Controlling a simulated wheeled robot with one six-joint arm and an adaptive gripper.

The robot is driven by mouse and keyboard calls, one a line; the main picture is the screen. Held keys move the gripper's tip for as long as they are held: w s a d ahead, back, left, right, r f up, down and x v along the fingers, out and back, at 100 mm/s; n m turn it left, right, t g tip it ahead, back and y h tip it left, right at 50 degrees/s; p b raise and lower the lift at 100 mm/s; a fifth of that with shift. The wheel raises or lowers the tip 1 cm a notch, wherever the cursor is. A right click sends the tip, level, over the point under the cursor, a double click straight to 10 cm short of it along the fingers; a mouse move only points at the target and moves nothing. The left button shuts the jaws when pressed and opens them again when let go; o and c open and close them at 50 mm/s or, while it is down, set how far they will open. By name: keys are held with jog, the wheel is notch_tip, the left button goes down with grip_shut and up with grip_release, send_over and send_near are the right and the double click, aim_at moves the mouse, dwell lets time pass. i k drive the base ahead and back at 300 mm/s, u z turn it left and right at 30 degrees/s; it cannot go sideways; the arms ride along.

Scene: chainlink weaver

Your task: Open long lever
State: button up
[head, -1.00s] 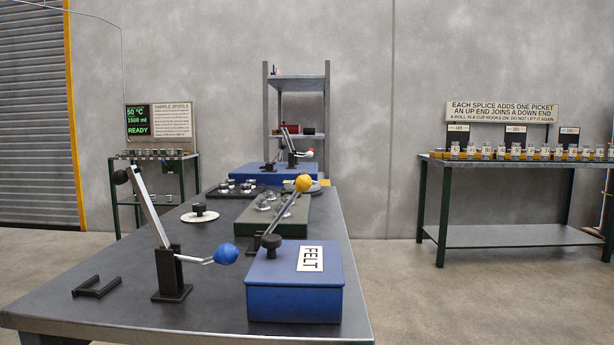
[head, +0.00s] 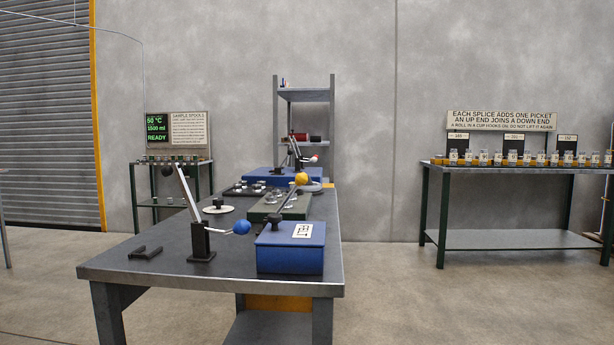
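Several levers stand on the grey workbench (head: 180,267); no label shows which is the long lever. The nearest lever (head: 188,195) is on a black post, its long silver arm tilted up and left to a black knob (head: 166,172). A short arm from the same post ends in a blue ball (head: 242,227) at the right. Behind it, a lever with a yellow ball (head: 301,179) slants up and right over a green plate (head: 266,212). My gripper is not in view.
A blue box (head: 290,258) marked FELT with a black knob sits at the bench's front right. A black bracket (head: 145,253) lies front left. A table with jars (head: 497,159) stands right, a shelf (head: 304,95) behind. The floor in front and right is clear.

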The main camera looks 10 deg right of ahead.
aim_at(301, 179)
jog(key=k, duration=1)
jog(key=z, duration=0.9)
jog(key=i, duration=0.95)
jog(key=u, duration=0.65)
jog(key=i, duration=0.85)
jog(key=u, duration=0.95)
jog(key=k, duration=0.4)
jog(key=z, duration=0.5)
